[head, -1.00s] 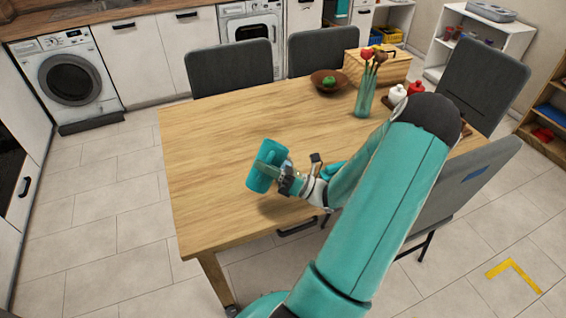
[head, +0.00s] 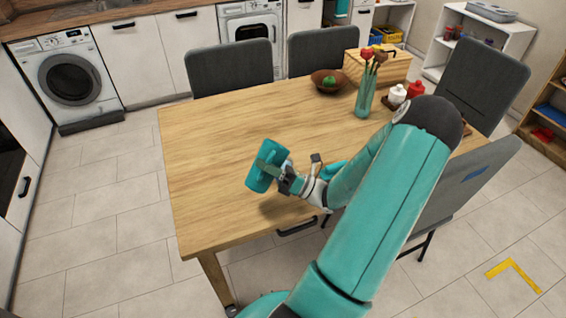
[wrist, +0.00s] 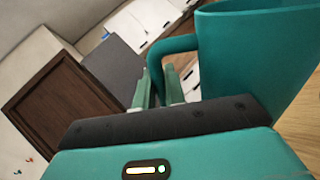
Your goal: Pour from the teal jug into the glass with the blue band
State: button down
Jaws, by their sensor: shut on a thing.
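The teal jug (head: 264,170) is above the near left part of the table in the head view, tilted a little. My gripper (head: 284,178) is to the right of it, shut on its handle. In the wrist view the jug (wrist: 258,65) fills the upper right, and its handle runs to my gripper's fingers (wrist: 158,90). What is inside the jug does not show. I do not see a glass with a blue band in either view; my arm covers the right part of the table.
The wooden table (head: 215,130) is bare on its left and middle. Toward the back stand a brown bowl (head: 329,80) with a green thing in it, a vase (head: 365,98) with flowers, a white pot (head: 397,95) and a wooden box (head: 393,68). Grey chairs surround the table.

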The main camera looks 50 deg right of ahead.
jog(key=shift+d+r+m+t, duration=0.2)
jog(key=shift+d+m+t, duration=0.2)
jog(key=shift+m+t, duration=0.5)
dwell(1.9)
jog(key=shift+g, duration=0.3)
